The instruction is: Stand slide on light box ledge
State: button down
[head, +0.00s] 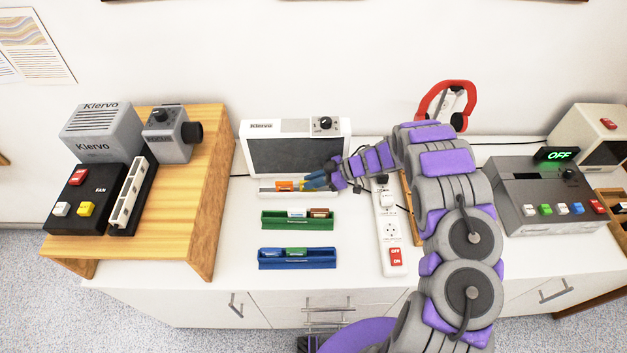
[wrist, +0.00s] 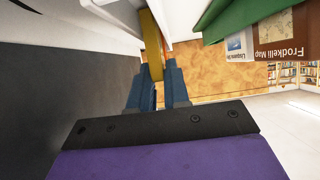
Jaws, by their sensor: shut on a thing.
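The light box (head: 258,143) is white with a dark screen and a black knob. Its white ledge (head: 268,193) runs along the bottom front. An orange-yellow slide (head: 286,185) is at the ledge; the wrist view shows it edge-on as a yellow strip (wrist: 151,45). My gripper (head: 307,185), with blue fingers, reaches in from the right and is shut on this slide. The fingers also show in the wrist view (wrist: 158,82), close beside the dark screen. I cannot tell whether the slide's lower edge touches the ledge.
A green rack (head: 298,224) with slides and a blue rack (head: 296,264) with slides stand in front of the ledge. A power strip (head: 387,225) lies to the right. A wooden stand (head: 195,185) with devices is at left, and a grey switch box (head: 547,192) at right.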

jog(key=c, duration=1.1)
grip_release()
jog(key=shift+a+f, duration=0.1)
jog(key=shift+a, duration=0.4)
jog(key=p+v, duration=0.2)
jog(key=v, duration=1)
jog(key=shift+d+r+p, duration=0.25)
jog(key=shift+d+p, duration=0.05)
